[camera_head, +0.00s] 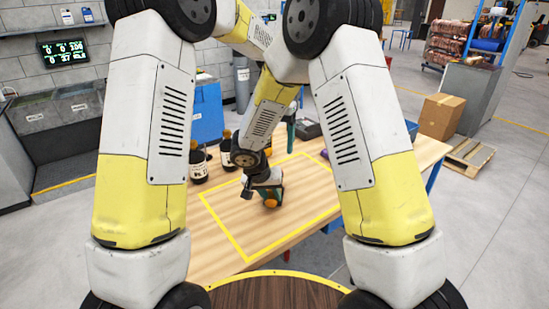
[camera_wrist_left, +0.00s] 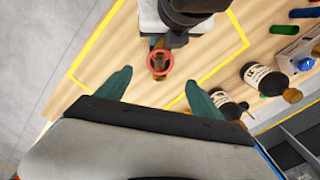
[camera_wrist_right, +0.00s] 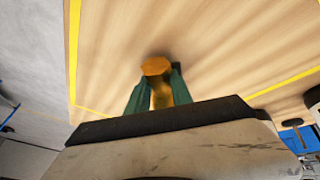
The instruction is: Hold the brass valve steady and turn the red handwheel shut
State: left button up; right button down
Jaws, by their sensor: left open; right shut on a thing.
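The brass valve (camera_wrist_right: 157,92) is between the closed green fingers of my right gripper (camera_wrist_right: 158,98), its hexagonal end sticking out past them. In the head view its orange-brass end (camera_head: 271,204) shows below the right gripper (camera_head: 268,190), over the marked area of the table. The red handwheel (camera_wrist_left: 159,63) shows as a ring in the left wrist view, beside the dark wrist of my right arm. My left gripper (camera_wrist_left: 158,92) is open and empty, with the handwheel ahead of the gap between its fingers.
A yellow outline (camera_head: 224,230) marks the wooden table (camera_head: 215,260). Dark labelled bottles (camera_head: 198,166) stand at its left, close to the left gripper's finger in the left wrist view (camera_wrist_left: 264,79). A dark case (camera_head: 307,128) sits at the back. The front of the outlined area is clear.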

pick_arm(q)
notch_tip(320, 180, up, 2)
jog(key=shift+r, duration=0.25)
pick_arm(e)
jog(key=c, duration=1.1)
grip_release()
jog(key=shift+o, duration=0.2)
jog(key=shift+r, duration=0.1)
